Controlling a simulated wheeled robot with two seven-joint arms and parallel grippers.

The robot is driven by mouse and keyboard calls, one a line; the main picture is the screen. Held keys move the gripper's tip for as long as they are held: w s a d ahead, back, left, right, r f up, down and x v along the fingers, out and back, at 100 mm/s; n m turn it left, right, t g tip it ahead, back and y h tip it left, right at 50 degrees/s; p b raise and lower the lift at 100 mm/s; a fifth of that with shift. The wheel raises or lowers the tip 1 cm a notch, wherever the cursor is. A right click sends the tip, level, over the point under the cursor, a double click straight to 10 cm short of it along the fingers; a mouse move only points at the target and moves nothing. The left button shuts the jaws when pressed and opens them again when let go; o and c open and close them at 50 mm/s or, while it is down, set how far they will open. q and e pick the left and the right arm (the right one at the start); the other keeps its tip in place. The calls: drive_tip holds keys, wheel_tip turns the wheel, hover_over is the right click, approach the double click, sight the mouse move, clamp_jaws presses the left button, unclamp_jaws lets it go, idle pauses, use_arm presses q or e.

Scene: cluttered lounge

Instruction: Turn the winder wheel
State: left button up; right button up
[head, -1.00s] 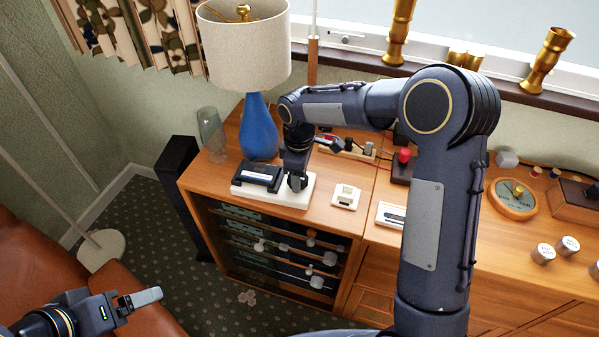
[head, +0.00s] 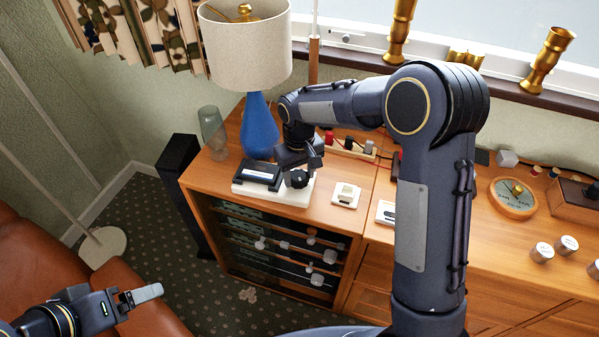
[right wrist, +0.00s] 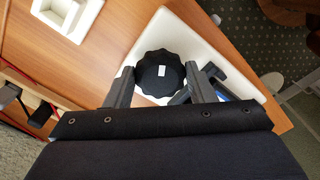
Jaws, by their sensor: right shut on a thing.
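The winder wheel is a black scalloped knob (head: 299,179) on the right part of a white winder base (head: 293,197). A black cassette (head: 259,174) lies on the left part of that base. In the right wrist view the wheel (right wrist: 160,73), with a small white mark on top, sits between the two fingers of my right gripper (right wrist: 160,86). The right gripper is shut on the wheel. My left gripper (head: 140,296) is low at the left, away from the cabinet, and its finger gap is not clear.
A blue lamp (head: 259,125) and a glass vase (head: 212,130) stand behind the winder. A power strip (head: 350,149) lies behind. The cabinet's front edge is close.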

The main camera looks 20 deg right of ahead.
sight(299, 176)
drive_tip(key=shift+m, duration=0.5)
drive_tip(key=o, duration=1)
drive_tip(key=shift+c, duration=0.2)
drive_tip(key=shift+r+p, duration=0.3)
drive_tip(key=shift+r, duration=3.65)
